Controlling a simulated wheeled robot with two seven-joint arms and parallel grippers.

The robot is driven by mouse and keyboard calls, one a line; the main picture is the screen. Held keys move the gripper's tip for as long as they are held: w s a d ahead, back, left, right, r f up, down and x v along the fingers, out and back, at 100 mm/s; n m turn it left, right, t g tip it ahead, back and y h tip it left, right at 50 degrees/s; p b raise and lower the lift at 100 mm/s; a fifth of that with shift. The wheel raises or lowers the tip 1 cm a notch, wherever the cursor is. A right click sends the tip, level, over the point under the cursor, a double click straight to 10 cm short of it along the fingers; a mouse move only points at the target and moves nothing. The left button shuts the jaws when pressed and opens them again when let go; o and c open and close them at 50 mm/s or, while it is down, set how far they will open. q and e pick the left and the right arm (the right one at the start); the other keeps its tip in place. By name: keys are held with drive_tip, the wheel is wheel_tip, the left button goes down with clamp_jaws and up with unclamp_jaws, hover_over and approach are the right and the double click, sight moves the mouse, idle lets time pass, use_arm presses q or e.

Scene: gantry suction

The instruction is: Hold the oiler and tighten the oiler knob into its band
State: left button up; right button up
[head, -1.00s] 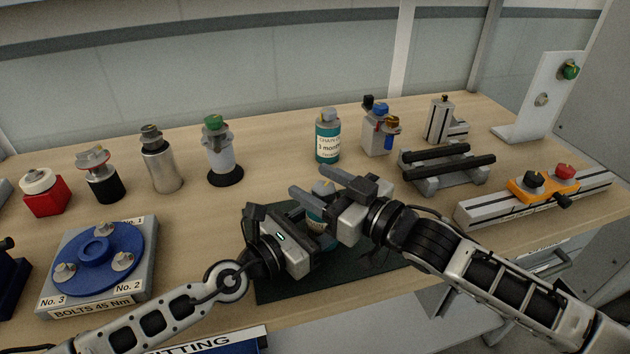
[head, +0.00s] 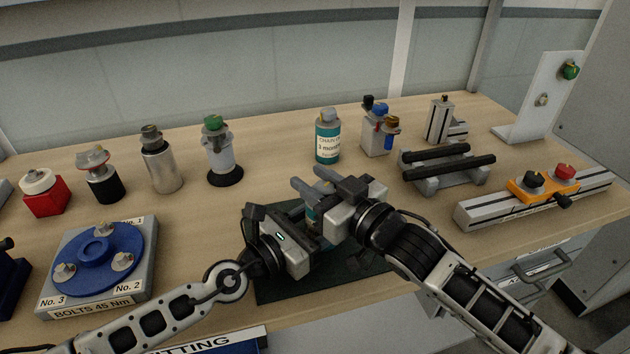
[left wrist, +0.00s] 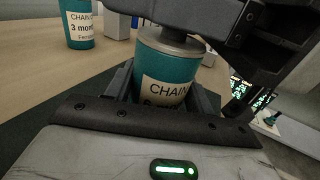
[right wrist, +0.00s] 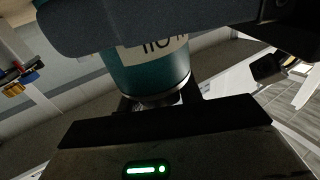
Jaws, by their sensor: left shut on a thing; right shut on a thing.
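The oiler is a teal bottle (head: 311,217) with a white label, upright above the dark mat. It shows larger in the left wrist view (left wrist: 165,72), with a pale metal collar at its top. My left gripper (head: 309,236) is shut around its body; its fingertips are mostly hidden in the head view. My right gripper (head: 315,184) is shut at the bottle's top, on the oiler knob, which its fingers largely hide. The right wrist view shows the oiler's body (right wrist: 150,68) and its collar close by. The band and how deep the knob sits cannot be made out.
A similar teal bottle (head: 327,145) labelled 3 months stands behind. A dark mat (head: 285,288) lies underneath. A blue bolt disc (head: 97,248) is at left, several knob-topped containers stand along the back left, and a rail with an orange clamp (head: 530,188) is at right.

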drive_tip(key=shift+w+d+m+t+h, duration=0.1)
drive_tip(key=shift+d+m+t+h, duration=0.05)
drive_tip(key=shift+m+t+h, duration=1.05)
drive_tip(key=shift+w+d+m+t+h, duration=0.1)
drive_tip(key=shift+m+t+h, duration=0.65)
drive_tip(key=shift+h, duration=0.85)
drive_tip(key=o, duration=1)
drive_tip(key=shift+s, duration=0.1)
drive_tip(key=v, duration=0.7)
drive_tip(key=shift+s+d+r, duration=0.15)
drive_tip(key=shift+g, duration=0.25)
